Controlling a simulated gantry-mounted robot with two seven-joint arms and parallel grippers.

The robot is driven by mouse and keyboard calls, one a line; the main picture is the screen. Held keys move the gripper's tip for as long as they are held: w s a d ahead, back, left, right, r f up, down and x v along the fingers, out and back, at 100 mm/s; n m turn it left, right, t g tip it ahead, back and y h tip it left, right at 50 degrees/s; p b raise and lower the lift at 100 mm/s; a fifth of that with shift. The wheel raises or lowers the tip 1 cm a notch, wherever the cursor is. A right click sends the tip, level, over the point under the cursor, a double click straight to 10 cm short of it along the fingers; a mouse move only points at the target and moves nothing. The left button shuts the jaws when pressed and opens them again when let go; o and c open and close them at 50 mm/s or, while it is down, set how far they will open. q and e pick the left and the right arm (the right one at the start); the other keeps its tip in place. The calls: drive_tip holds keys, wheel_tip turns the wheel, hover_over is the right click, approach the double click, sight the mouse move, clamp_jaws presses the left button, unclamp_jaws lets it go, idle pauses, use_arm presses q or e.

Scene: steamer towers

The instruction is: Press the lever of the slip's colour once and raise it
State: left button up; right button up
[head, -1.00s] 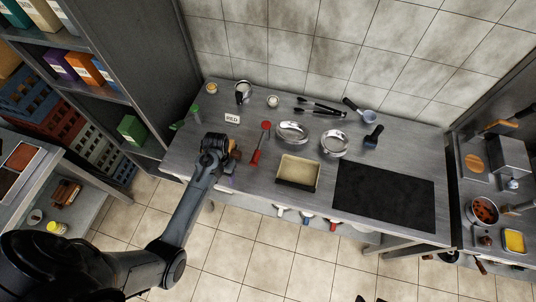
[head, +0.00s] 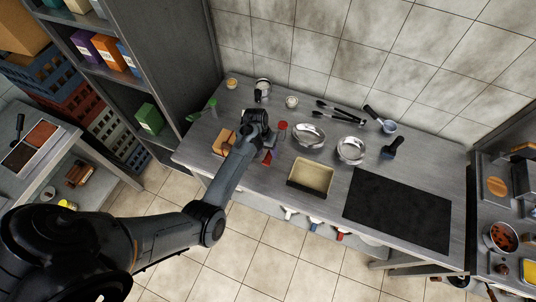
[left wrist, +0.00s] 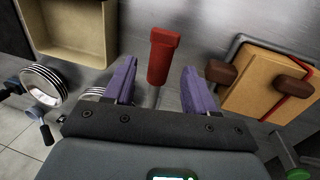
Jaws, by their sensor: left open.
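A red-handled piece with a thin metal shaft (left wrist: 164,55) lies between the two purple fingers of my left gripper (left wrist: 160,72) in the left wrist view. The fingers stand apart on either side, with visible gaps, so the gripper is open and empty. In the head view my left gripper (head: 268,146) is over the table beside the red-handled piece (head: 282,127), partly covering it. A green-handled piece (head: 204,109) stands to the left. The small white card seen earlier is hidden behind my arm. My right gripper is out of view.
A wooden box with brown knobs (left wrist: 262,86) is close to the gripper's right in the left wrist view. In the head view a beige pan (head: 311,177), metal bowls (head: 309,136) and a black mat (head: 398,208) occupy the table (head: 200,150) to the right.

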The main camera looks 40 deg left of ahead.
sight(268, 155)
use_arm(q)
drive_tip(key=shift+w+d+f, duration=0.1)
drive_tip(key=shift+d+f, duration=0.05)
drive_tip(key=shift+f, duration=0.6)
drive_tip(key=shift+d+f, duration=0.15)
drive_tip(key=shift+f, duration=0.6)
drive_tip(key=shift+c, duration=0.3)
clamp_jaws()
